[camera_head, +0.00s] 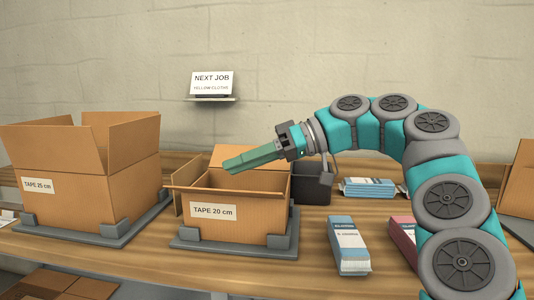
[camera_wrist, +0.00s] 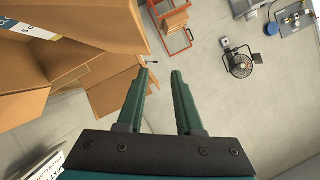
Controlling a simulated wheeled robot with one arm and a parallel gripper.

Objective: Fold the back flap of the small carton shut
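The small carton (camera_head: 265,213), labelled "TAPE 20 cm", stands upright in a grey holder on the table in the head view. Its back flap (camera_head: 262,155) stands up at the far side, partly hidden by my gripper. My gripper (camera_head: 230,165) reaches in from the right, above the carton's opening and in front of the back flap. In the wrist view my green fingers (camera_wrist: 162,73) are apart with nothing between them. Brown cardboard panels (camera_wrist: 105,95) lie left of them.
A larger open carton (camera_head: 90,195) stands close on the left. A dark bin (camera_head: 312,188) is behind right. Blue-and-white packs (camera_head: 348,245) (camera_head: 368,188) and a pink pack (camera_head: 402,235) lie right. Bare table shows in front.

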